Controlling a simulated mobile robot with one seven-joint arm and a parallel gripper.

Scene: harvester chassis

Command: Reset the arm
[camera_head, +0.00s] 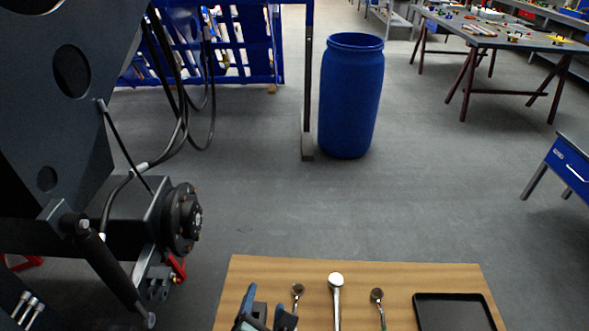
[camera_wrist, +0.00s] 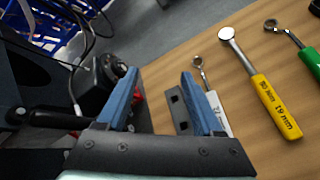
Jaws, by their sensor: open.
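My gripper (camera_head: 266,308) shows at the bottom of the head view, over the left part of the wooden table (camera_head: 255,270). In the wrist view its two blue fingers (camera_wrist: 161,74) stand wide apart, with nothing clamped between them. A dark piece with square holes (camera_wrist: 178,108) shows beside the right finger; I cannot tell whether it touches it. To the right lie a small wrench with a white handle (camera_wrist: 217,117), a tool with a yellow handle (camera_wrist: 268,98) and one with a green handle (camera_wrist: 312,62).
A black tray (camera_head: 455,312) sits at the table's right. The dark harvester chassis (camera_head: 60,120), with hoses and a hub (camera_head: 183,218), stands close on the left. A blue barrel (camera_head: 351,95) and workbenches (camera_head: 500,33) are farther back. The floor between is clear.

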